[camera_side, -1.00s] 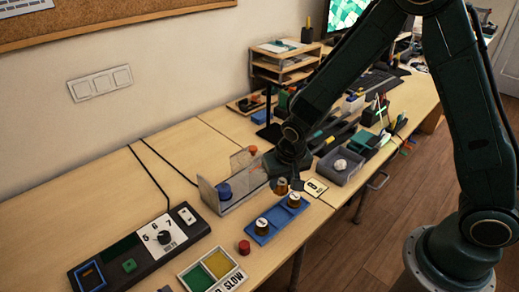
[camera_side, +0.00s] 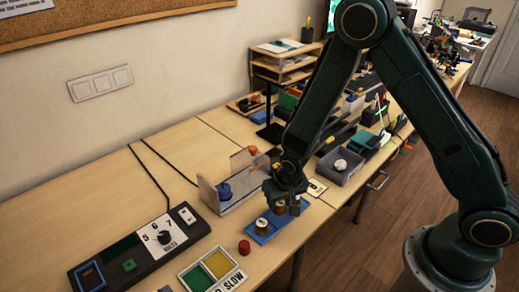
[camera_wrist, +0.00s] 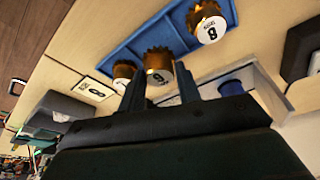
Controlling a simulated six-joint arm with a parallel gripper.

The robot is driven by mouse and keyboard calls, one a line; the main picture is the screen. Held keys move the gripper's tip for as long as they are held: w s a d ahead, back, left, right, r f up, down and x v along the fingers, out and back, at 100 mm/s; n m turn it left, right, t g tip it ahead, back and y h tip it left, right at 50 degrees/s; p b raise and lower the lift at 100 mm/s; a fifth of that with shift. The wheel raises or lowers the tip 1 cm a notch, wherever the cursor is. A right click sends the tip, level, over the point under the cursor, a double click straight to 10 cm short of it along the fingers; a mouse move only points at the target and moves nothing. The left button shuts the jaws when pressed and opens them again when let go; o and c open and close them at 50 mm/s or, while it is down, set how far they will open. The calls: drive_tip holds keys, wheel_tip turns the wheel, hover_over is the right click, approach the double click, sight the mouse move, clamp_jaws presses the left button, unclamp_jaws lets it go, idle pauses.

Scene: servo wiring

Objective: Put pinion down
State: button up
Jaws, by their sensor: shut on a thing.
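My gripper (camera_side: 281,203) is low over the blue tray (camera_side: 261,239) in the side view. It is shut on a brass toothed pinion (camera_wrist: 158,62) with a white numbered face, seen between the fingertips (camera_wrist: 160,88) in the wrist view. The held pinion overlaps the tray (camera_wrist: 140,38) in that view; whether it touches the tray I cannot tell. A second brass pinion (camera_wrist: 206,20) stands in the tray, and shows in the side view (camera_side: 262,226). A third (camera_wrist: 123,71) is at the tray's other end, mostly hidden by my gripper in the side view.
A clear-walled holder (camera_side: 207,192) with a blue knob (camera_side: 224,190) stands left of my gripper. A red button (camera_side: 244,247) and a yellow-green tray (camera_side: 213,267) lie in front. A numbered card (camera_side: 316,187) and a grey bin (camera_side: 341,169) are to the right.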

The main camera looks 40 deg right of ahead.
drive_tip(key=shift+f, duration=1.3)
drive_tip(key=o, duration=1.1)
drive_tip(key=shift+f, duration=0.15)
drive_tip(key=shift+c, duration=0.2)
drive_tip(key=v, duration=1.2)
drive_tip(key=shift+d+r, duration=0.1)
drive_tip(key=shift+r, duration=0.2)
